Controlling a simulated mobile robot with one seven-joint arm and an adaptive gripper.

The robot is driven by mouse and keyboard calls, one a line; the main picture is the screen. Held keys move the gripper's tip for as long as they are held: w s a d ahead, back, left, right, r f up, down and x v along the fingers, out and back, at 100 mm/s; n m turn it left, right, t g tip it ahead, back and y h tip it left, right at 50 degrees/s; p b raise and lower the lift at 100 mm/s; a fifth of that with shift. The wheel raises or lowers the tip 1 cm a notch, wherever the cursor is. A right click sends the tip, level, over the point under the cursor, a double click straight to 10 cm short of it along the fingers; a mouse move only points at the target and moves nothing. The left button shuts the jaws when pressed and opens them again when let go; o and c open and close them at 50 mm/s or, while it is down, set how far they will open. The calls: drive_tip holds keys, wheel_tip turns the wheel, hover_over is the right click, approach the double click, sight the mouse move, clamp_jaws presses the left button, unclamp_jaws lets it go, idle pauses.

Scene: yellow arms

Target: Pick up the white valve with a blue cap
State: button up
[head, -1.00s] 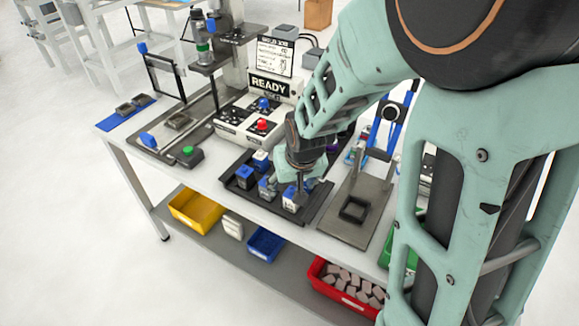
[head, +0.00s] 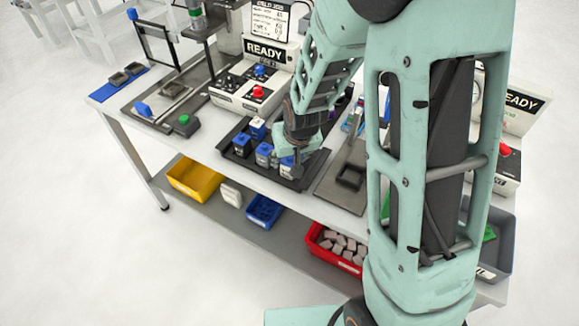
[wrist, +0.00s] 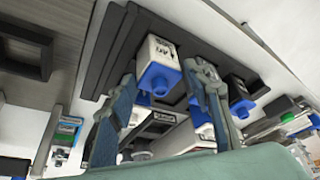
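Several white valves with blue caps stand in a dark tray (head: 228,157) on the table. My gripper (head: 297,168) is low over the tray's right end, beside the rightmost valve (head: 286,163), and partly hides it. In the wrist view my gripper (wrist: 163,78) is open, with its two fingers spread apart. A white valve with a blue cap (wrist: 158,68) shows between and beyond the fingertips. Another valve (wrist: 239,98) is right of the right finger. More valves are partly hidden behind the fingers. Contact between fingers and valve cannot be made out.
A control box with a READY sign (head: 262,55) stands behind the tray. A grey fixture plate (head: 338,190) is close on the right. The lower shelf holds yellow (head: 193,180), blue (head: 264,211) and red bins (head: 318,250). My arm hides part of the table's right side.

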drive_tip(key=c, duration=0.7)
drive_tip(key=shift+r, duration=0.1)
drive_tip(key=shift+r+p, duration=0.35)
drive_tip(key=shift+r, duration=0.05)
wheel_tip(320, 180, up, 3)
drive_tip(key=shift+a+r+p, duration=0.1)
drive_tip(key=shift+a+p, duration=0.05)
drive_tip(key=shift+p, duration=0.9)
drive_tip(key=shift+s+a+r+p, duration=0.9)
drive_tip(key=shift+s+a+r, duration=0.5)
drive_tip(key=shift+s, duration=0.4)
drive_tip(key=shift+s+a+r+p, duration=0.85)
drive_tip(key=shift+s+a+r, duration=0.35)
drive_tip(key=shift+s+r, duration=0.5)
drive_tip(key=shift+s+a+r+p, duration=0.9)
drive_tip(key=shift+s+a+r, duration=0.45)
drive_tip(key=shift+s, duration=0.6)
